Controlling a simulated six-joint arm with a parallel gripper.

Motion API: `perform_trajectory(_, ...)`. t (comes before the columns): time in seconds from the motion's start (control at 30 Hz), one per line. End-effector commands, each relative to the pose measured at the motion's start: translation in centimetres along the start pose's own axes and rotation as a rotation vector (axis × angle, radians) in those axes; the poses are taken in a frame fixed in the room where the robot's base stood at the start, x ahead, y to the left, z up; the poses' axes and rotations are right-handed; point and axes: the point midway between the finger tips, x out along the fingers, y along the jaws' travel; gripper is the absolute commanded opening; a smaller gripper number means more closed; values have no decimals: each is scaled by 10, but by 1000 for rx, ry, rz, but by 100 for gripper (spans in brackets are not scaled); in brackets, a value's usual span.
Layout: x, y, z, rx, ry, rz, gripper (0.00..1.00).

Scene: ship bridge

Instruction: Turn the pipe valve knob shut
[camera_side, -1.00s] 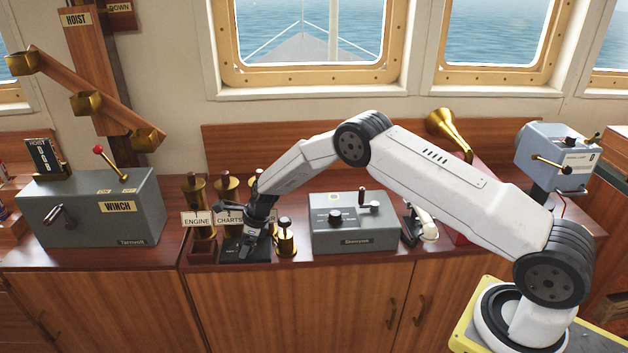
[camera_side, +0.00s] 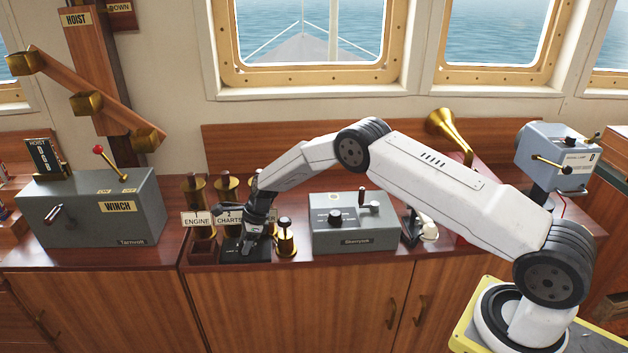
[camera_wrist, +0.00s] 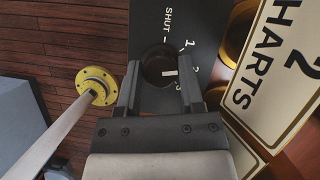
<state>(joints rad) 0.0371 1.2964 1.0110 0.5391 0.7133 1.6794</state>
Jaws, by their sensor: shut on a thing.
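The valve knob (camera_wrist: 157,68) is dark and round, on a dark plate (camera_wrist: 152,20) marked SHUT, 1, 2 and further marks partly hidden. Its short white pointer line lies toward the right of the picture, away from the SHUT mark and near the later marks. My gripper (camera_wrist: 157,88) is shut on the knob, one finger on each side. In the side view my gripper (camera_side: 247,250) points down over the plate (camera_side: 232,253) on the counter and hides the knob.
Brass fittings with ENGINE (camera_side: 196,219) and CHARTS (camera_side: 229,219) signs stand close behind my gripper. A brass plunger (camera_side: 286,240) is just to its right, then a grey box (camera_side: 355,225). A winch box (camera_side: 95,210) stands at left.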

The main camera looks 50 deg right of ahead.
Motion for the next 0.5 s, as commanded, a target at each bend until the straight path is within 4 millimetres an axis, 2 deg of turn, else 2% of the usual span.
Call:
perform_trajectory(0.3,0,0,-1,-12,0,5,0)
perform_trajectory(0.33,0,0,-1,-12,0,5,55)
perform_trajectory(0.4,0,0,-1,-12,0,4,77)
perform_trajectory(0.43,0,0,0,-12,0,4,84)
perform_trajectory(0.5,0,0,0,-11,0,4,84)
